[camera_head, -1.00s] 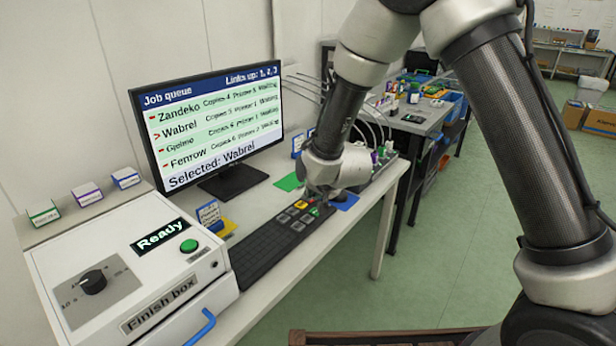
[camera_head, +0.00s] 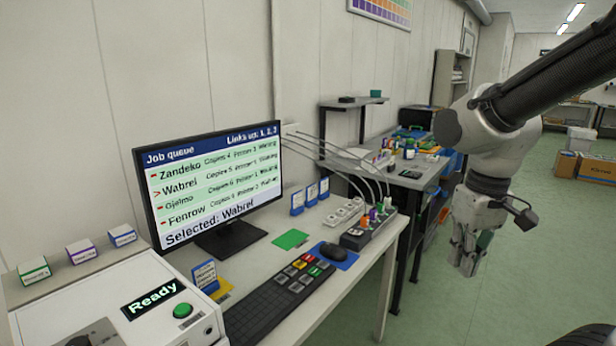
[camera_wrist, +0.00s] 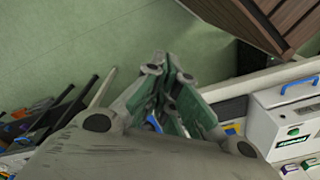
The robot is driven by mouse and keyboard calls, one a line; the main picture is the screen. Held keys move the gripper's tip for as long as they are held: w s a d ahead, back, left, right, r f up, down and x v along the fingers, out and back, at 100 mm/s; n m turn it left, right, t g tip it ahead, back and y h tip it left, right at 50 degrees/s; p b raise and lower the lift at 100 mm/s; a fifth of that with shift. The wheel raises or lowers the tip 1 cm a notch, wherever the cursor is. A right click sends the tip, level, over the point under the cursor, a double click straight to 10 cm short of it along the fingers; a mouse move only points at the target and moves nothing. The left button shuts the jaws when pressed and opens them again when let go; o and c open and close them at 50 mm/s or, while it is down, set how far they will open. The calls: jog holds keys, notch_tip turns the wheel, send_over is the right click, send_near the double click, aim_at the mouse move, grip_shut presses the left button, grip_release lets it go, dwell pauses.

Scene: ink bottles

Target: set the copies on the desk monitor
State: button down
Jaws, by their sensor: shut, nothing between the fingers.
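The desk monitor (camera_head: 213,180) shows a "Job queue" list with "Links up: 1, 2, 3". Its rows are Zandeko, Wabrel, Gjelmo and Fenrow, with copies, printer and status. The ">" mark is at Wabrel, and the bottom line reads "Selected: Wabrel". Wabrel's copies number looks like 5, but the text is small. The black keyboard (camera_head: 262,310) with coloured keys (camera_head: 308,268) lies in front of the monitor. My gripper (camera_head: 466,270) is shut and empty, pointing down to the right of the desk, clear of the keyboard. Its fingers (camera_wrist: 172,120) also show in the wrist view.
A white box with a "Ready" display (camera_head: 153,297) and green button stands at the left. A mouse (camera_head: 333,251) lies on a blue mat. A cable block (camera_head: 369,232) stands at the desk's right edge. Another table stands behind; the green floor at right is open.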

jog(key=s+d+r+m+t, duration=0.3)
jog(key=s+d+r+t, duration=0.1)
jog(key=d+r, duration=0.3)
jog(key=shift+s+d+r, duration=0.4)
jog(key=shift+s+d, duration=0.3)
jog(key=shift+s, duration=0.2)
